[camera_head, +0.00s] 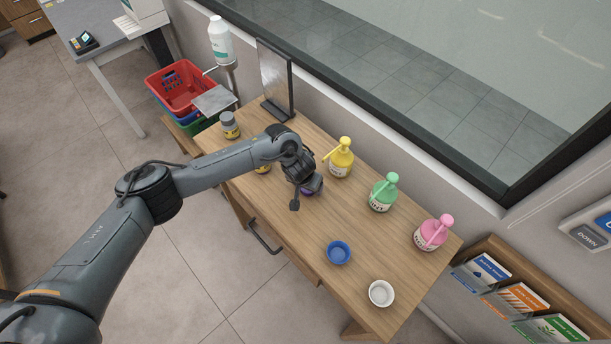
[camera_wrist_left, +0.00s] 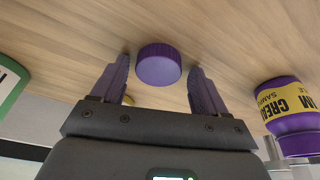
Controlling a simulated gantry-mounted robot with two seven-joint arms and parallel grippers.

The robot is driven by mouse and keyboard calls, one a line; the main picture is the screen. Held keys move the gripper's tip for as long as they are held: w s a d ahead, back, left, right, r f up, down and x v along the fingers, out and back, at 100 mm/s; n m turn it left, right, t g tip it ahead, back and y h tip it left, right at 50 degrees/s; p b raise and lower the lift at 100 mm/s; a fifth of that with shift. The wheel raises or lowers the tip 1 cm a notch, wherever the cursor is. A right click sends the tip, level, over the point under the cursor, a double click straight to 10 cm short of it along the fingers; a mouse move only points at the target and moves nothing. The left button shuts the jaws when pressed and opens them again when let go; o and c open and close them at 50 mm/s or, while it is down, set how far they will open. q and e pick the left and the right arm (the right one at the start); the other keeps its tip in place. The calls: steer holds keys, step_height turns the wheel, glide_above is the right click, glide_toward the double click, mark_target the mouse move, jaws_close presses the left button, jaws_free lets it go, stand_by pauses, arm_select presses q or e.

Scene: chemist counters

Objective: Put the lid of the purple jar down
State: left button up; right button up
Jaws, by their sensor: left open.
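The purple lid (camera_wrist_left: 158,64), round with a ridged side, appears to rest on the wooden table top in the left wrist view. My left gripper (camera_wrist_left: 158,68) is open, with one finger on each side of the lid and a visible gap to both. The purple jar (camera_wrist_left: 299,143) with a yellow cream label stands at the right of that view, apart from the gripper and partly cut off. In the head view my left gripper (camera_head: 307,186) is low over the table's middle. A bit of purple shows beneath it; I cannot tell whether lid or jar. My right gripper is not in view.
On the table (camera_head: 283,240) are yellow (camera_head: 342,162), green (camera_head: 383,195) and pink (camera_head: 431,235) pump bottles, a blue bowl (camera_head: 339,252), a white bowl (camera_head: 381,293) and a grey-lidded jar (camera_head: 229,124). Bare wood lies left of the blue bowl.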

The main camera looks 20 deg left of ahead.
arm_select(q)
steer(key=p+v, duration=0.3)
steer(key=v, duration=0.8)
steer(key=s+d+m+t+h, duration=0.2)
steer(key=s+d, duration=0.3)
steer(key=d, duration=0.4)
steer(key=s+d+m+t+h, duration=0.1)
steer(key=s+d+m+h, duration=0.2)
steer(key=d, duration=0.5)
steer(key=s+a+f+n+g+y, duration=0.2)
steer(key=s+a+n+y, duration=0.1)
steer(key=s+a, duration=1.7)
steer(key=shift+s+f+g+y, duration=0.25)
steer(key=shift+s+g+y, duration=0.25)
steer(key=shift+y, duration=0.4)
steer(key=shift+s, duration=0.1)
step_height(320, 180, up, 16)
steer(key=p, duration=1.6)
steer(key=shift+r, duration=0.25)
steer(key=shift+f, duration=0.1)
